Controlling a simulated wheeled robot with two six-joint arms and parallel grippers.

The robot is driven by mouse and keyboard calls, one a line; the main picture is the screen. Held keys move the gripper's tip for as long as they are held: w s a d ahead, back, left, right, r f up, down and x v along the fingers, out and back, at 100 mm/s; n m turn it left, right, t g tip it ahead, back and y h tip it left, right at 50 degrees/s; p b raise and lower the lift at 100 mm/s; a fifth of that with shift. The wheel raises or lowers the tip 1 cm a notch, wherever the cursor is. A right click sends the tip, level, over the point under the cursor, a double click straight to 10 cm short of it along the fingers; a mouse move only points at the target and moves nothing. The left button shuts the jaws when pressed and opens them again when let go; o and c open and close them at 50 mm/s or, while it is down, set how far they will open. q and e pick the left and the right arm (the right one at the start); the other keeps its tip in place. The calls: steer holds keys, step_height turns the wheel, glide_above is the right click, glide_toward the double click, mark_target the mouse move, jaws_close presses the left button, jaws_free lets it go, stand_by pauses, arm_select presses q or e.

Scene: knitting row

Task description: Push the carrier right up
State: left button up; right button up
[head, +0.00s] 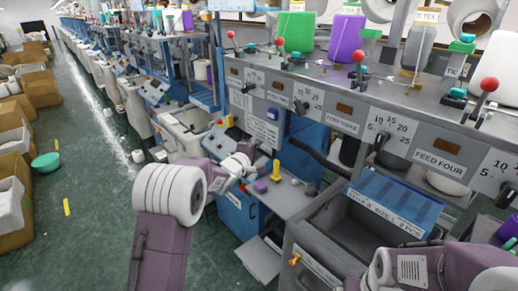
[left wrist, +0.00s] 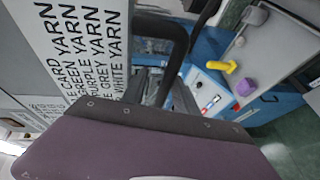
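I cannot tell for sure which part is the carrier. Along the grey machine rail in the head view stand levers with red balls, including a left red-ball lever (head: 231,35), a middle one (head: 280,43) and a right one (head: 488,85). My left gripper (head: 252,149) is small and partly hidden by its wrist, in front of the blue machine side below the rail. The left wrist view shows a purple housing across the bottom and a dark bent bar (left wrist: 165,25) above it; the fingertips are not clear. My right arm enters at lower right, its gripper out of view.
A yarn list card (left wrist: 75,50) is close in the left wrist view. A grey bin (head: 345,235) stands at right. Boxes (head: 45,100) line the left; the green floor between is mostly clear.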

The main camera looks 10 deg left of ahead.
arm_select(q)
steer(key=shift+s+a+f+b, duration=0.1)
steer(key=shift+s+a+b, duration=0.15)
steer(key=shift+s, duration=0.25)
steer(key=b+v, duration=0.2)
steer(key=v, duration=0.6)
steer(key=shift+d, duration=0.2)
